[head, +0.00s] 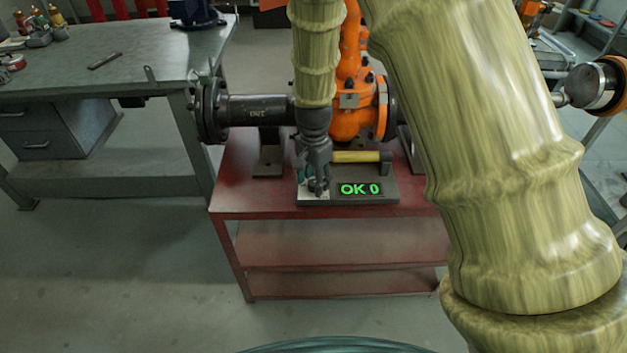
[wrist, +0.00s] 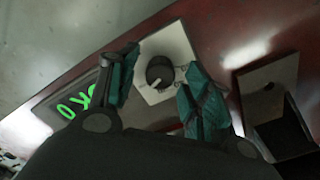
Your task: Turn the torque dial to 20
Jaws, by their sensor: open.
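The torque dial (wrist: 159,74) is a dark round knob with a pale pointer mark, set on a white plate (wrist: 168,48) in the wrist view. Its display (head: 360,189) reads "OK 0" in green, and it also shows in the wrist view (wrist: 79,104). My gripper (head: 318,186) points down over the left end of the panel in the head view. In the wrist view my gripper (wrist: 157,88) is open, with one teal fingertip on each side of the dial. No contact with the dial can be made out. In the head view the gripper hides the dial.
The panel sits on a red table (head: 255,200) below an orange gate valve (head: 352,118) with a dark pipe (head: 258,110). A grey workbench (head: 120,60) stands at left. Open floor lies in front.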

